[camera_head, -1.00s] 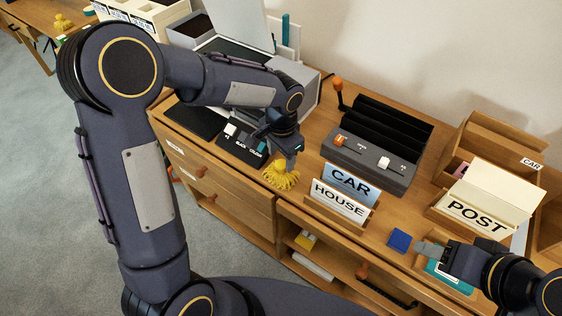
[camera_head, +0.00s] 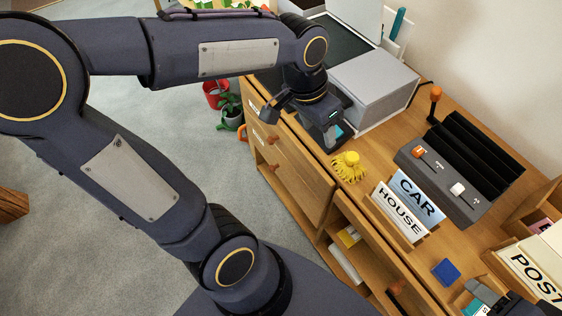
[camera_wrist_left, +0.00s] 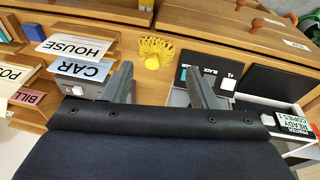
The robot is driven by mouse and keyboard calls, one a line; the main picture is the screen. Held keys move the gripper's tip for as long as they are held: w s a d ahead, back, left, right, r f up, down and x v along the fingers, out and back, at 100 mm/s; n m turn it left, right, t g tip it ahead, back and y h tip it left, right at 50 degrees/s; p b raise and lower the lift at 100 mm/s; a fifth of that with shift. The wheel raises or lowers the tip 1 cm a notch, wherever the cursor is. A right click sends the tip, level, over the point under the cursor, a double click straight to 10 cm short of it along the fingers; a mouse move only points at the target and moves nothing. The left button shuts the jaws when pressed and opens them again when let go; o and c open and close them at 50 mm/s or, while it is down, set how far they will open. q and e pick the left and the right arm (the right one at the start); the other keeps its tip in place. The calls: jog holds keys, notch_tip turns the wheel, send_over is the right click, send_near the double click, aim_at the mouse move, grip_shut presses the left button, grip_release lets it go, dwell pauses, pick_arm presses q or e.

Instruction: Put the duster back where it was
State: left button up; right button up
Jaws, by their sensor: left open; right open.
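The yellow duster (camera_head: 349,167) stands on the desk top near its front edge, left of the CAR and HOUSE cards. It also shows in the left wrist view (camera_wrist_left: 155,50), beyond my fingertips and touched by neither finger. My left gripper (camera_head: 340,138) is open and empty, behind and to the left of the duster in the head view. Its two spread fingers show in the left wrist view (camera_wrist_left: 161,78). My right gripper (camera_head: 482,299) is at the bottom right, partly cut off by the frame edge, and open.
The CAR (camera_head: 417,197) and HOUSE (camera_head: 401,213) cards stand right of the duster. A grey console (camera_head: 440,180) with sliders is behind them, and a grey printer (camera_head: 373,88) is behind my left gripper. A blue block (camera_head: 446,271) lies near the front edge.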

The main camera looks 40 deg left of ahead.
pick_arm(q)
jog(key=s+n+t+h, duration=0.1)
jog(key=s+n+t, duration=0.2)
jog(key=s, duration=0.9)
jog(key=shift+a+f+n+t+h, duration=0.3)
jog(key=shift+a+f+n+h, duration=0.15)
jog(key=shift+n, duration=0.55)
